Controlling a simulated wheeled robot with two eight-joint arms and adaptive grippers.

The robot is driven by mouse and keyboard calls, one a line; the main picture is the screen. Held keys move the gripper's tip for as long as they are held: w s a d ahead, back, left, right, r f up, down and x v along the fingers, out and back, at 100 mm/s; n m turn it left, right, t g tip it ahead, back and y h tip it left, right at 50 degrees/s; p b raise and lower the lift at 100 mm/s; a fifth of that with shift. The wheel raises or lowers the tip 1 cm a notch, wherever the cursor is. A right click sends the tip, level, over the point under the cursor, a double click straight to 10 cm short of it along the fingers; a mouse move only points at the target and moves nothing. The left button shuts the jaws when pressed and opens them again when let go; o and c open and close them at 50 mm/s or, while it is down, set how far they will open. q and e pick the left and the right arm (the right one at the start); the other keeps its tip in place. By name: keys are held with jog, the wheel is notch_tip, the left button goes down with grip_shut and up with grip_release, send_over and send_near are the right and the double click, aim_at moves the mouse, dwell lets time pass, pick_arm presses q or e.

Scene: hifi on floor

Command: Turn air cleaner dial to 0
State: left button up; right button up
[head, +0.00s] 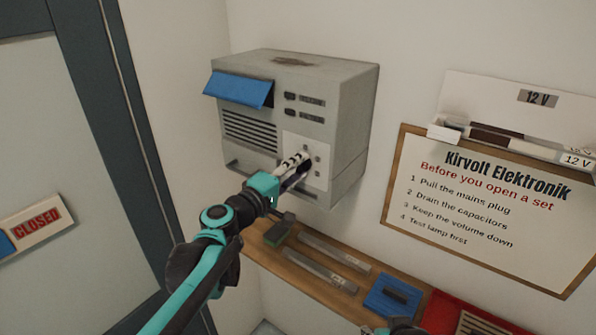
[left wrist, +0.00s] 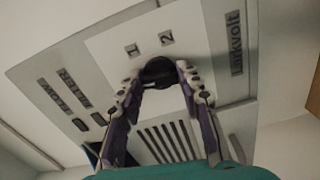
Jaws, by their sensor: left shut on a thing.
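The air cleaner (head: 345,115) is a grey box on the wall, with a blue flap, a slotted grille and a pale dial plate (head: 320,150). In the left wrist view its black round dial (left wrist: 158,71) sits between my left fingertips. My left gripper (head: 302,161) is shut on the dial, fingers on either side of it. Labels 1 and 2 show beside the dial on the plate (left wrist: 112,47). The 0 mark and the dial's pointer cannot be made out. In the head view the fingers largely cover the dial. My right gripper does not show clearly.
A wooden shelf (head: 318,262) below holds metal bars, a green block, a blue tray (head: 393,298) and a red tray (head: 455,315). A framed sign (head: 480,205) hangs at right under a 12 V rack (head: 520,105). A door with a CLOSED sign (head: 38,226) is at left.

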pick_arm(q)
jog(key=shift+n, duration=0.7)
jog(key=o, duration=1.2)
jog(key=shift+a, duration=0.1)
jog(key=shift+c, duration=0.2)
jog(key=v, duration=1.2)
